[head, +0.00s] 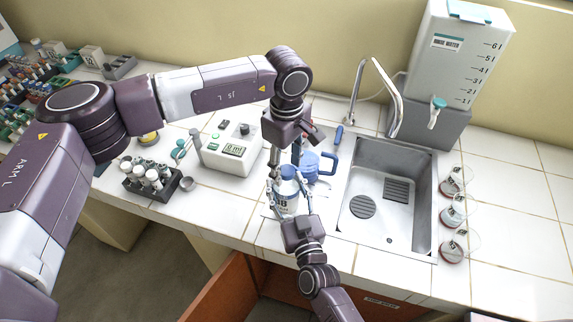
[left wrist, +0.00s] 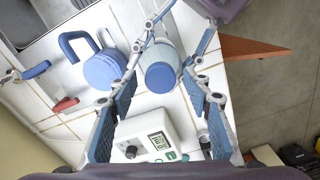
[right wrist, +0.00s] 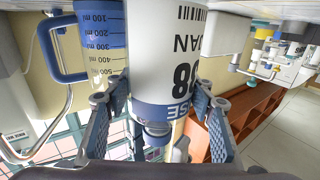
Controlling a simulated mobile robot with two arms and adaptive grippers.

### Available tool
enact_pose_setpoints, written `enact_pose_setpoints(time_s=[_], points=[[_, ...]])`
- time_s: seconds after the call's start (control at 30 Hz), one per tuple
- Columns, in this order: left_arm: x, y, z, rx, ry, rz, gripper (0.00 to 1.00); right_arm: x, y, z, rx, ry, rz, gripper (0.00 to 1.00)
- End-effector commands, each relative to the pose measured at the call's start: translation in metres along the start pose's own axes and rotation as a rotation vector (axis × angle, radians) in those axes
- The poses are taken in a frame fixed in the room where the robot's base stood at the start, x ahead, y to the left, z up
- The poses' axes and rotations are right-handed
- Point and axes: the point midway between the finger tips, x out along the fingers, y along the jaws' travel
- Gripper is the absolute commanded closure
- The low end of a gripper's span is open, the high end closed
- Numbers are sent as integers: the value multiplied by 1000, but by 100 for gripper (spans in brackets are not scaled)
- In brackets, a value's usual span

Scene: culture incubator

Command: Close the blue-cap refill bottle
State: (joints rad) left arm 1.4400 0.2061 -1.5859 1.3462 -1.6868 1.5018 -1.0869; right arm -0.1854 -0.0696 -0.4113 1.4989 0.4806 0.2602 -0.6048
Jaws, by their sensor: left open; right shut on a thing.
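The refill bottle (head: 287,187) stands upright on the counter in front of the blue jug. Its blue cap (left wrist: 160,76) shows from above in the left wrist view and appears to sit on the bottle top. My right gripper (head: 291,194) is shut on the bottle body from the front; the right wrist view shows the white, black-lettered bottle (right wrist: 165,50) between its fingers. My left gripper (head: 284,165) points down over the bottle, open, its fingertips apart on both sides of the cap in the left wrist view. How tightly the cap is seated cannot be seen.
The blue-handled jug (head: 309,163) stands close behind the bottle. The sink (head: 388,195) is to the right and a white digital device (head: 232,148) to the left. A rack of vials (head: 152,180) is farther left. The counter's front edge is close to the bottle.

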Motion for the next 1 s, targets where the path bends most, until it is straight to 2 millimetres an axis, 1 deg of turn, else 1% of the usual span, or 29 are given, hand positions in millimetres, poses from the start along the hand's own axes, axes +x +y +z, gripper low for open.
enact_pose_setpoints(time_s=[0.07, 0.17, 0.4, 0.5, 0.6, 0.77, 1.0], points=[[-5, 1, 0, 0, 0, 2, 55, 0, 0, 0, 0, 0, 0, 100], [-18, 1, 0, 0, 1, 3, 55, 0, 0, 0, 0, 0, 0, 100], [-69, 1, 0, 0, 1, 4, 55, 0, 0, 0, 0, 0, 0, 100], [-89, 1, 0, 0, 1, 4, 55, 0, 0, 0, 0, 0, 0, 100], [-104, 1, -1, 0, 2, 2, 55, 0, 0, 0, 0, 0, 0, 100], [-118, 1, 0, 0, 0, 1, 55, 0, 0, 0, 0, 0, 0, 100], [-120, 0, 0, 0, 0, 0, 55, 0, 0, 0, 0, 0, 0, 100]])
